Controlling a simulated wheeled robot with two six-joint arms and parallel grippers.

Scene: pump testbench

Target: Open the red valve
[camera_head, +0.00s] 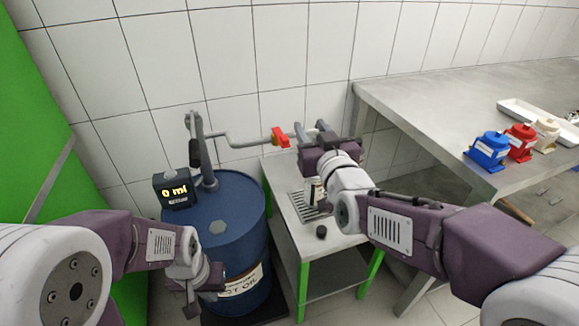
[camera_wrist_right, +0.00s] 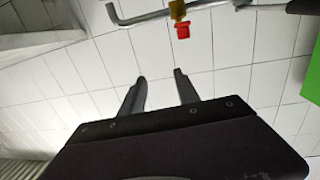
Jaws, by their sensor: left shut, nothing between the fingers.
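The red valve (camera_head: 281,138) has a red handle on a grey pipe that runs above the small table, in front of the tiled wall. In the right wrist view the red handle (camera_wrist_right: 182,31) hangs from a brass body, beyond the fingertips and apart from them. My right gripper (camera_head: 311,132) is just right of the valve in the head view. Its fingers (camera_wrist_right: 160,77) are spread apart with nothing between them. My left gripper (camera_head: 191,303) is low at the left, in front of the blue barrel, shut and empty, far from the valve.
The blue barrel (camera_head: 228,235) carries a hand pump (camera_head: 203,150) and a display reading "0 ml" (camera_head: 175,187). The small table (camera_head: 320,255) holds a grate, a container and a black cap. A large table (camera_head: 430,100) at right holds blue, red and white pump-like parts.

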